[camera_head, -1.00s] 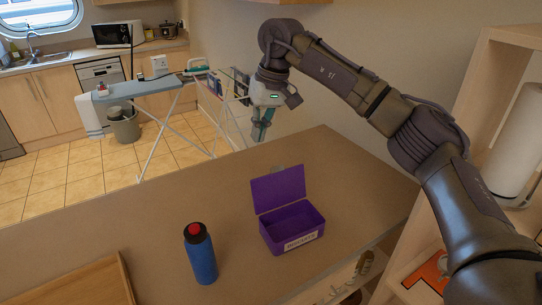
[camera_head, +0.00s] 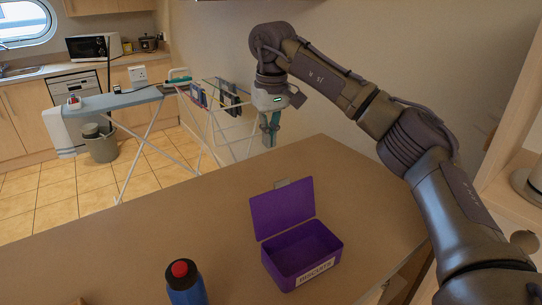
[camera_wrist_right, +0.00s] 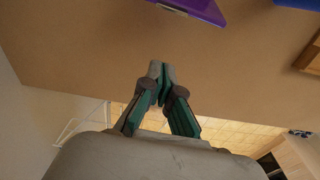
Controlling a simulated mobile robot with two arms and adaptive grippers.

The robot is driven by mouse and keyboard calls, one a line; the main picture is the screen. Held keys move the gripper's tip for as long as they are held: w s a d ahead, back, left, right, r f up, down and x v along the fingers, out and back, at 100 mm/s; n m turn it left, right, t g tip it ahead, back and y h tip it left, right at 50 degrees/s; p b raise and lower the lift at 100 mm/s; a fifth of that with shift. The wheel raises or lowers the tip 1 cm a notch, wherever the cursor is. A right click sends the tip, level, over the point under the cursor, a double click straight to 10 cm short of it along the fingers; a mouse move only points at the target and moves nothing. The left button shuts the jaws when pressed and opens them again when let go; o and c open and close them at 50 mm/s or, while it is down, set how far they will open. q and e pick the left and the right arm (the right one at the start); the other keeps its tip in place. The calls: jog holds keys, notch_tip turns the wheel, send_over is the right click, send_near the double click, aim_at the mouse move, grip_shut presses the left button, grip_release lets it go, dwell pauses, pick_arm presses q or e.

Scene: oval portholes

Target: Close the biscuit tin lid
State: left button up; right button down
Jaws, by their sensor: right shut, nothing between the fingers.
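The purple biscuit tin (camera_head: 305,258) stands on the brown counter, with a white label reading "BISCUITS" on its front. Its lid (camera_head: 282,207) stands open, upright at the back edge, and the inside looks empty. My right gripper (camera_head: 269,142) hangs pointing down behind the tin, near the counter's far edge, apart from the lid. In the right wrist view its green-padded fingers (camera_wrist_right: 162,72) are shut with nothing between them. The purple lid (camera_wrist_right: 198,8) shows at the top of that view, beyond the fingertips. My left gripper is not in view.
A blue bottle with a red cap (camera_head: 185,284) stands left of the tin. The counter (camera_head: 130,235) is bare between the bottle and the far edge. An ironing board (camera_head: 115,100) and a drying rack (camera_head: 225,110) stand on the floor beyond. Wooden shelving (camera_head: 510,170) is at the right.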

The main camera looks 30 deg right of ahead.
jog(key=s+f+p, duration=0.2)
jog(key=s+f, duration=0.1)
jog(key=f, duration=0.4)
jog(key=shift+s+d+f, duration=0.15)
jog(key=shift+s+f, duration=0.2)
